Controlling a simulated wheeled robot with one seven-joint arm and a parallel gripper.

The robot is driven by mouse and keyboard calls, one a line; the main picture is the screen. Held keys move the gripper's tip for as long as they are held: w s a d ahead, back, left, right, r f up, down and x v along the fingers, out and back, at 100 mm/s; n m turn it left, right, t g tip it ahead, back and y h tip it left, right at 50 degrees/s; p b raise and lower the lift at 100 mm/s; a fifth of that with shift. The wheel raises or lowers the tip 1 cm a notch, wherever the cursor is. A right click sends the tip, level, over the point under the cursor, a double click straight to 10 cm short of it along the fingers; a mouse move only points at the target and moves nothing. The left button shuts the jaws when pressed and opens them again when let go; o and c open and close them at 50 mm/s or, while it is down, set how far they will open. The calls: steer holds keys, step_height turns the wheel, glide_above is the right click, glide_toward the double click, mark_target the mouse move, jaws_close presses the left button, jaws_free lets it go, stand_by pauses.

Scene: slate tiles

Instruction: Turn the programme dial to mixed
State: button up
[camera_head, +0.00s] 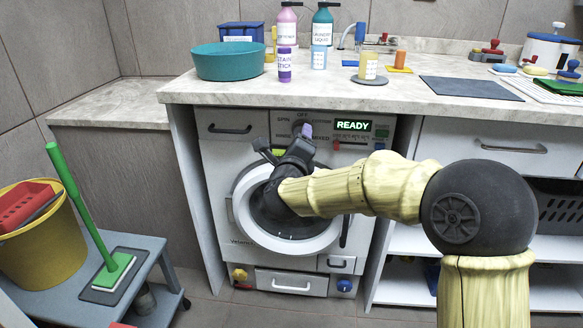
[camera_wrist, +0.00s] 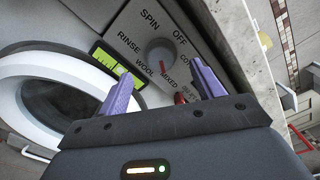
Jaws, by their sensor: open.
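The programme dial (camera_wrist: 159,54) is a round grey knob on the washing machine's grey panel in the wrist view. Around it are the words SPIN, OFF, RINSE, WOOL and MIXED, with more words partly hidden at right. Its pointer is too indistinct to read. My gripper (camera_wrist: 163,68) is open, its two purple fingers apart on either side of the knob's lower side, with no clear contact visible. In the head view my gripper (camera_head: 297,140) is at the panel of the washing machine (camera_head: 222,150) and partly covers the dial.
A lit READY display (camera_head: 353,125) is right of the dial. The round door (camera_head: 240,215) is below, behind my arm. The worktop (camera_head: 420,98) above holds a teal basin (camera_head: 230,62) and several bottles. A red part (camera_wrist: 180,98) shows near my right finger.

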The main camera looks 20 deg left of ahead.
steer(key=p+v, duration=0.2)
steer(key=v, duration=1)
steer(key=shift+w+d, duration=0.1)
